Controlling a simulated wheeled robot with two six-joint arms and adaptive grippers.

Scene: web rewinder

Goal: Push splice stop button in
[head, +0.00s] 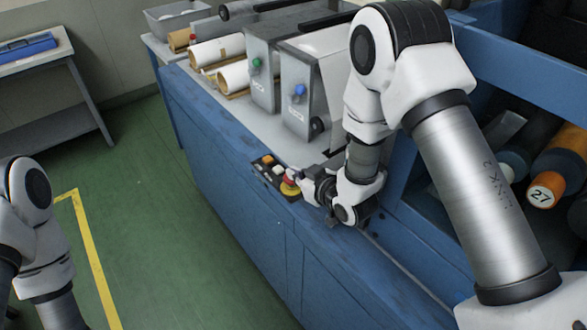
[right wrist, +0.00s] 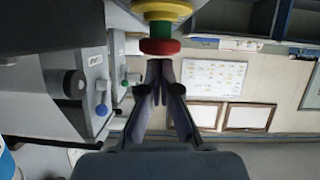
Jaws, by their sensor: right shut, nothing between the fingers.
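The splice stop button is a red mushroom cap (head: 289,187) on a yellow base, at the near end of a small control panel (head: 266,165) on the blue machine's edge. In the right wrist view the red cap (right wrist: 160,46) has a green band showing between it and the yellow base (right wrist: 163,10). My right gripper (head: 308,187) is shut and empty, right beside the button. In the right wrist view its fingertips (right wrist: 159,65) point at the cap's face; I cannot tell whether they touch. My left gripper is outside the head view; only its arm shows.
The panel has other buttons, including an orange one (head: 268,160). Grey brackets with a green knob (head: 257,63) and a blue knob (head: 299,90) stand behind. Paper rolls (head: 217,50) lie farther back.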

